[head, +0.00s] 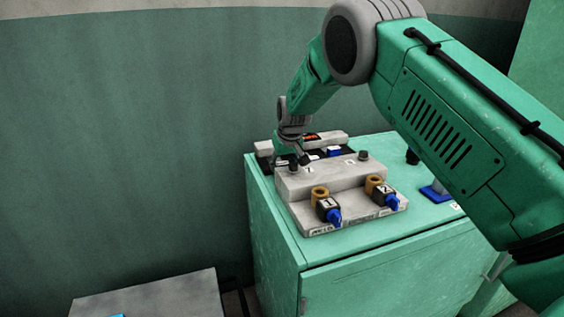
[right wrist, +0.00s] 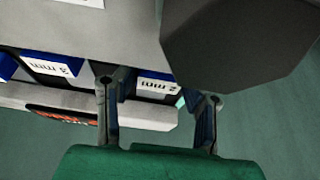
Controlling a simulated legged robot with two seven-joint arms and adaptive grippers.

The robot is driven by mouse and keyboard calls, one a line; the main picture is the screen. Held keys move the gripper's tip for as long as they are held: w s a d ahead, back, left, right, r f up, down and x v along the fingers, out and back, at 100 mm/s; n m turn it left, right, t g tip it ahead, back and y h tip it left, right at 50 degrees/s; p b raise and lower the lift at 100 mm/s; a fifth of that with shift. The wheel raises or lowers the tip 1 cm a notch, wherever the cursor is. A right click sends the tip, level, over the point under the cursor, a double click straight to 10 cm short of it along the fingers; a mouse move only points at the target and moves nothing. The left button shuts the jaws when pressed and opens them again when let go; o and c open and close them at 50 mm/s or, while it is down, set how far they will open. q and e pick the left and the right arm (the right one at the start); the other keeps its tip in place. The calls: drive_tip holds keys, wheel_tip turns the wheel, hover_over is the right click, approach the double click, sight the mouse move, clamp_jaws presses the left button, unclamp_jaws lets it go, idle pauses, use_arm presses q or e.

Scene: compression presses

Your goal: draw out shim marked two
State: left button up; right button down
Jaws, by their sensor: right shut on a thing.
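The shim marked 2 mm (right wrist: 155,84), blue with a white label, shows in the right wrist view at the end of a dark rack. My right gripper (right wrist: 160,95) is shut on it, with one finger on each side. In the head view my right gripper (head: 292,150) reaches down at the rack's left end, behind the pale press block (head: 335,178), and the shim in it cannot be made out. The shim marked 3 mm (right wrist: 56,66) sits beside it in the rack. My left gripper is not in view.
The press block carries two valves with blue knobs, labelled 1 (head: 328,208) and 2 (head: 385,194), on the green cabinet (head: 275,225). A pale bar with a red display (head: 311,137) stands behind the rack. A grey surface (head: 150,295) lies at lower left.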

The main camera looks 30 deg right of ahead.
drive_tip(key=shift+f, duration=0.3)
drive_tip(key=c, duration=1.1)
unclamp_jaws()
drive_tip(key=shift+a, duration=0.1)
drive_tip(key=shift+o, duration=0.7)
drive_tip(key=shift+w+d, duration=0.15)
drive_tip(key=shift+d, duration=0.1)
drive_tip(key=v, duration=1.1)
drive_tip(key=shift+r, duration=0.35)
